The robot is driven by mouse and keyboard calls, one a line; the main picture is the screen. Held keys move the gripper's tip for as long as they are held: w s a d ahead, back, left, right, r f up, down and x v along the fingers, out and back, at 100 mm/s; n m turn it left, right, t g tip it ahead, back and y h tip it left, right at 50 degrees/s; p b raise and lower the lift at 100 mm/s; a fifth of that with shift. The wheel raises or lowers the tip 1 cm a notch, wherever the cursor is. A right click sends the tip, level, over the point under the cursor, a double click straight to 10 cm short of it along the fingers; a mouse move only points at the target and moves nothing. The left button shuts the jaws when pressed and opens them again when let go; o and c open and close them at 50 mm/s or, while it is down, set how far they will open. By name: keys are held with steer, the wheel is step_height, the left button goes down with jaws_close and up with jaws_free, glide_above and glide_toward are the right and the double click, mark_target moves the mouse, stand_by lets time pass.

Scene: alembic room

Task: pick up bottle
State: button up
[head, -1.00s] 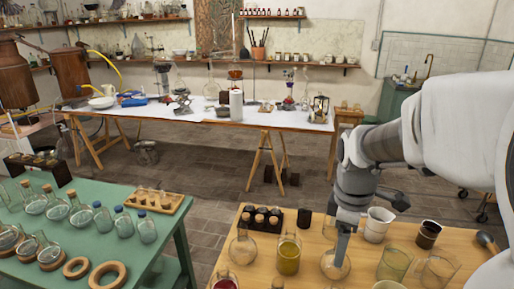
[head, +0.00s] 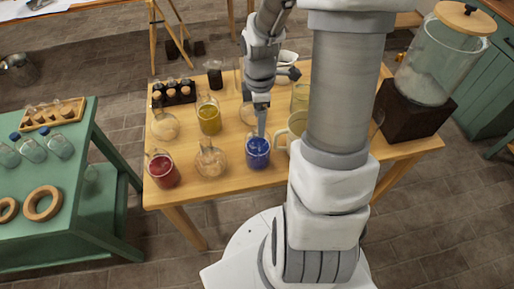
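Several glass bottles and flasks stand on the wooden table (head: 222,178) in the head view. One with blue liquid (head: 258,153) is near the table's front edge. A red one (head: 163,170) is at the left front corner, a clear round one (head: 211,161) sits between them, and a yellow-green one (head: 209,117) is behind. My gripper (head: 262,130) points down right at the top of the blue bottle. Its fingers are seen edge-on, so I cannot tell whether they are open or touch the bottle.
A mug (head: 292,130) stands close right of the blue bottle, partly behind my arm. A dark rack with corked vials (head: 174,94) is at the back left. A large glass dispenser (head: 437,65) stands at the right. A green table (head: 95,190) with flasks and rings is at the left.

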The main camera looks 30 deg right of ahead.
mark_target(258, 146)
steer(key=shift+w+f, duration=0.2)
steer(key=shift+f, duration=1.15)
steer(key=shift+w+f, duration=0.2)
steer(key=shift+f, duration=1.15)
jaws_close()
steer(key=shift+r, duration=0.1)
